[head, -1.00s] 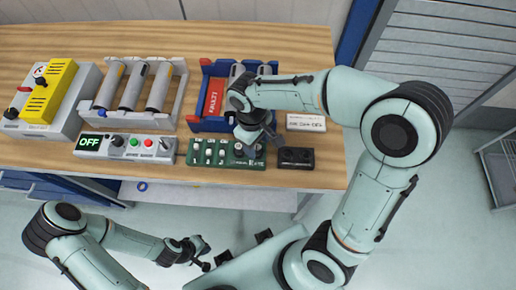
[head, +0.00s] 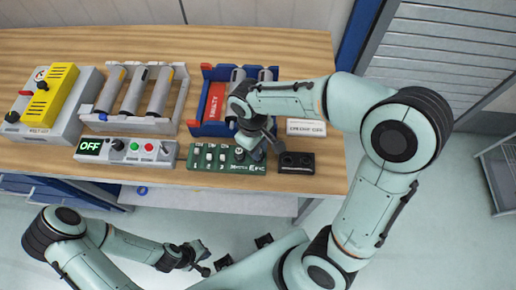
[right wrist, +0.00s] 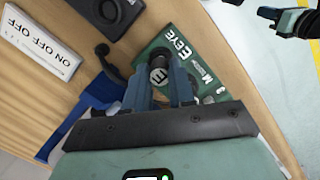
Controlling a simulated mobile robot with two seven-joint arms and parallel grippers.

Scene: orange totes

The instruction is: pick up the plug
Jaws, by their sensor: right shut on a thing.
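The green board (head: 203,165) with white lettering lies near the front edge of the table and also shows in the right wrist view (right wrist: 215,72). My right gripper (head: 256,146) is over the board's right end. In the right wrist view its fingers (right wrist: 162,75) are shut on a dark round plug (right wrist: 158,60) that stands at the board. I cannot tell whether the plug is seated in the board or lifted clear. My left gripper (head: 200,263) is away from the table, below its front edge; its finger opening is unclear.
A black two-hole block (head: 296,163) lies right of the board and a control box reading OFF (head: 128,150) left of it. Behind stand a blue rack (head: 197,128), a grey rack (head: 178,95) and a yellow-topped box (head: 52,90). A white label plate (head: 308,128) is close by.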

